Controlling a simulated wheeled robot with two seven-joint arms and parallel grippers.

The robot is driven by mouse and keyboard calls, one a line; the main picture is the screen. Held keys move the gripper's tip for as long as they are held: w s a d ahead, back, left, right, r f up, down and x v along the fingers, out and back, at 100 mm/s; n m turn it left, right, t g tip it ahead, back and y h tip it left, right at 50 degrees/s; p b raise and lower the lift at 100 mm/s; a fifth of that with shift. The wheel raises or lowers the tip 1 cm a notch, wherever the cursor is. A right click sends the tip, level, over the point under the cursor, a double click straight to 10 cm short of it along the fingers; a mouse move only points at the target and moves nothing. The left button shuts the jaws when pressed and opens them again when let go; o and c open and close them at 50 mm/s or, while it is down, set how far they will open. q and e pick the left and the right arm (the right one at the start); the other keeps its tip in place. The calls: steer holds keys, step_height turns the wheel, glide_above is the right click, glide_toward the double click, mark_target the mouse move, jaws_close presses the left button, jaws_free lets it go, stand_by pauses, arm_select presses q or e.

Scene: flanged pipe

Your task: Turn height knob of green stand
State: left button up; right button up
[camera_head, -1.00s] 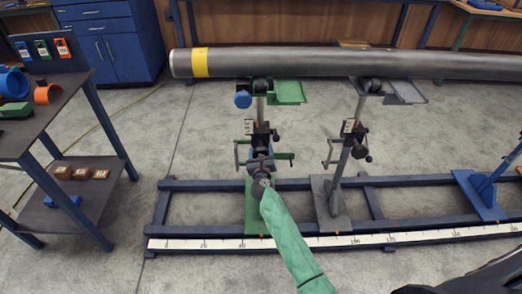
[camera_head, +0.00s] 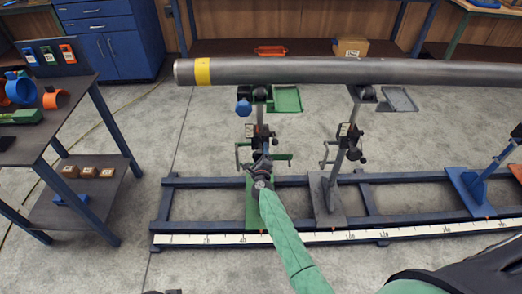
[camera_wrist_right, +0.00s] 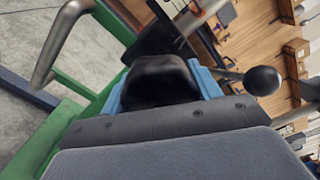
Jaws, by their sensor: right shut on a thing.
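The green stand (camera_head: 252,212) is upright on the blue rail frame, under the left end of the pipe (camera_head: 330,71). Its green tray (camera_head: 287,99) and a blue knob (camera_head: 243,107) show at its top. My right gripper (camera_head: 262,167) is at the stand's mid-height, reaching in from the front, and hides part of the column. In the right wrist view its blue fingers (camera_wrist_right: 113,97) are shut on a black knob (camera_wrist_right: 160,80), one on each side. The green handle frame is beside it, with a grey bent bar (camera_wrist_right: 58,45). My left gripper is not in view.
A grey stand (camera_head: 328,195) is just right of the green one, and a blue stand (camera_head: 470,190) is farther right. A white scale strip (camera_head: 330,238) runs along the front rail. A dark shelf table (camera_head: 75,110) stands at left. Open floor lies between table and rails.

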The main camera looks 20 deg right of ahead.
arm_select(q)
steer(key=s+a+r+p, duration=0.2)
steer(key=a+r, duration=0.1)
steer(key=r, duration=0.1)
arm_select(e)
steer(key=n, duration=0.3)
steer(key=n+p, duration=0.2)
steer(key=n, duration=0.1)
steer(key=shift+r+n, duration=0.15)
steer(key=shift+n, duration=0.25)
steer(key=n+p, duration=0.2)
steer(key=n, duration=0.2)
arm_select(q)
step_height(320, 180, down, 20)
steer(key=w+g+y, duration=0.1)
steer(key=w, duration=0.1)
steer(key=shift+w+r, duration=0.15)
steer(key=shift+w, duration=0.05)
arm_select(e)
steer(key=shift+n, duration=0.4)
steer(key=o, duration=1)
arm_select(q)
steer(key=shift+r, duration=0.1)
arm_select(e)
steer(key=shift+s, duration=0.1)
